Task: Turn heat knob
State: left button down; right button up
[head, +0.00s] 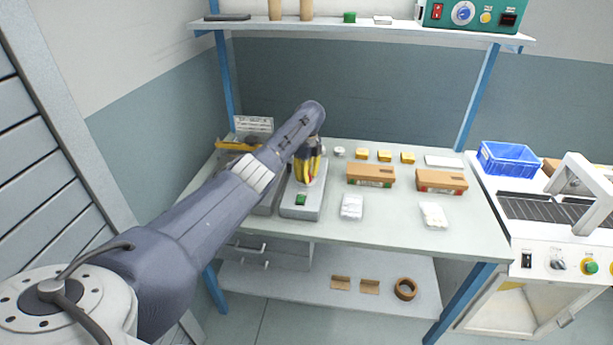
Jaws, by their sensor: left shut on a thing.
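My left gripper (308,168), with yellow and dark fingers, points down over the grey box (300,212) on the bench. It is shut on what seems to be the heat knob on top of this box; the fingers hide the knob itself. A green button (301,199) shows on the box in front of the fingers. My left arm covers the box's left side and part of the bench behind it. My right gripper is out of view.
Two brown cartons (371,175) (441,181), white packs (352,206) and yellow blocks (384,155) stand right of the box. A green unit with a blue dial (463,13) is on the upper shelf. A blue crate (510,160) sits on the machine at right.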

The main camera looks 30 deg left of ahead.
pick_arm(q)
jog(key=shift+d, duration=0.15)
jog(key=c, duration=0.9)
grip_release()
jog(key=shift+c, duration=0.2)
notch_tip(320, 180, up, 12)
jog(key=shift+w, duration=0.35)
